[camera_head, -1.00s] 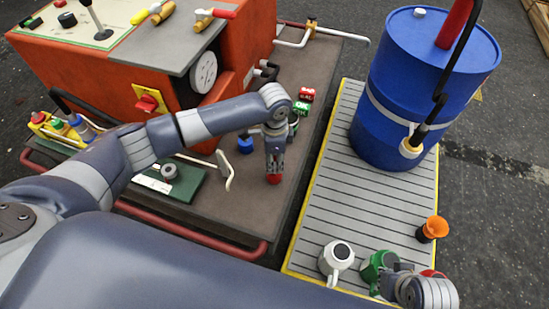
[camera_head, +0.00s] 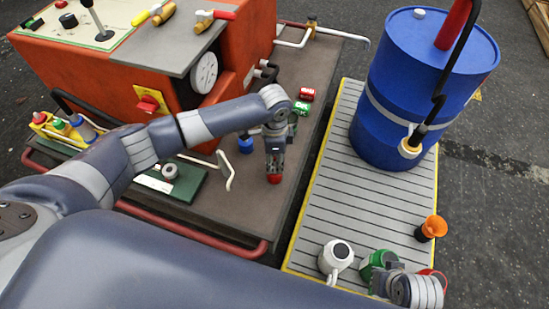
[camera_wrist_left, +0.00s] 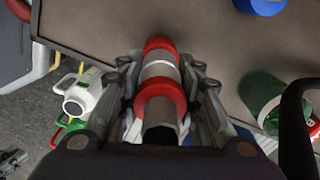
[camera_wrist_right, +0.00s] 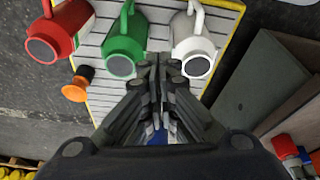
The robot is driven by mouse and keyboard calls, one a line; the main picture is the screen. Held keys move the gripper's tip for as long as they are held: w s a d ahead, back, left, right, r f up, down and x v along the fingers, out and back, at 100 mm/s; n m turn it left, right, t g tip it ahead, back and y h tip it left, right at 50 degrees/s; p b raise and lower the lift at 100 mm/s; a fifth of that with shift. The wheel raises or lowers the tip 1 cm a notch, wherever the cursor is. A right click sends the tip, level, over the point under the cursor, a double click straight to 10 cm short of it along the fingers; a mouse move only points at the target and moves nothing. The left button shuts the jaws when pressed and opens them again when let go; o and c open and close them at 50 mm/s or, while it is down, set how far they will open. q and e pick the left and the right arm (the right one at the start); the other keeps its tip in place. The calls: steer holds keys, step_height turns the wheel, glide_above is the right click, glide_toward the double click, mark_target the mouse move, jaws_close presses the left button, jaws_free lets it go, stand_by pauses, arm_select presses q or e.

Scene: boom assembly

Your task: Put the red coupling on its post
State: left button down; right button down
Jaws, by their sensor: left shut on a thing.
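My left gripper (camera_head: 274,165) is shut on the red coupling (camera_head: 274,179), above the grey-brown deck. The left wrist view shows the coupling (camera_wrist_left: 160,88) between the fingers, with two red bands and a pale metal middle. Whether its lower end touches the deck cannot be told. I cannot make out the red coupling's post.
The orange machine (camera_head: 110,85) stands at left. A slatted platform (camera_head: 325,195) holds a blue drum (camera_head: 405,90), a white jug (camera_head: 336,257), a green jug (camera_head: 374,263) and an orange funnel (camera_head: 433,228).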

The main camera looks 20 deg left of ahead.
steer(key=shift+s+d+f, duration=0.15)
steer(key=shift+f, duration=0.2)
arm_select(q)
steer(key=shift+f, duration=0.25)
arm_select(e)
steer(key=shift+r, duration=0.25)
arm_select(q)
steer(key=shift+f, duration=0.25)
arm_select(e)
steer(key=shift+s+r, duration=0.1)
steer(key=shift+r, duration=0.25)
steer(key=shift+r, duration=0.1)
arm_select(q)
steer(key=c, duration=1.4)
jaws_free()
arm_select(e)
steer(key=shift+r, duration=0.15)
arm_select(q)
steer(key=shift+f, duration=0.1)
